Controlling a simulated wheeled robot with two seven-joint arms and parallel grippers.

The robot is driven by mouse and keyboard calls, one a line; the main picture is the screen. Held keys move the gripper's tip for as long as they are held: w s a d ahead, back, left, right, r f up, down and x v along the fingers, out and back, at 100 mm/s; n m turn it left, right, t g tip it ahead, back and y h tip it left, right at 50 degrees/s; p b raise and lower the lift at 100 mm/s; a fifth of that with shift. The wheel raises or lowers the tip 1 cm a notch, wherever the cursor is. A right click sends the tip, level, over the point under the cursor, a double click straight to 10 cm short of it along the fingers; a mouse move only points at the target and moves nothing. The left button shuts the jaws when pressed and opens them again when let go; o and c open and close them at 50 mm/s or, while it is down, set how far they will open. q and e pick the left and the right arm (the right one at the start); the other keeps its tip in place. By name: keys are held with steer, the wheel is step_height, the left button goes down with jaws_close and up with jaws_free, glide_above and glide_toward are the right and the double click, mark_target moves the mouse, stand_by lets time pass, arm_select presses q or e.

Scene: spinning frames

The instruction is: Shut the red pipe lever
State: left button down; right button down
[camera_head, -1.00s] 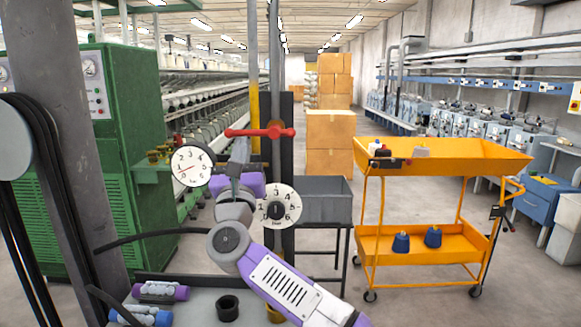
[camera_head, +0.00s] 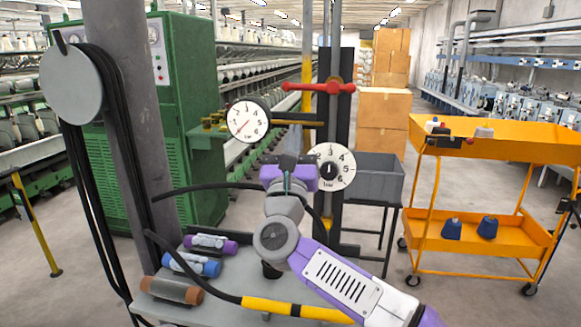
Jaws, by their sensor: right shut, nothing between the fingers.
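The red pipe lever (camera_head: 318,87) is mounted on a dark upright post, with its bar lying roughly level across the picture. A round pressure gauge (camera_head: 248,120) sits to its lower left. A white numbered dial (camera_head: 331,167) is below it. My right gripper (camera_head: 289,160) is below the lever and apart from it in the picture, just left of the dial. Its short dark fingers look shut and empty; its wrist hides part of the post's lower end. My left gripper is not in view.
A grey table (camera_head: 262,308) with several coloured rolls is at the lower middle. A grey column (camera_head: 135,120) with a hose reel (camera_head: 82,83) stands at left. A green cabinet (camera_head: 185,100) is behind.

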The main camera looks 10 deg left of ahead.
steer(key=v, duration=0.6)
steer(key=shift+a, duration=0.15)
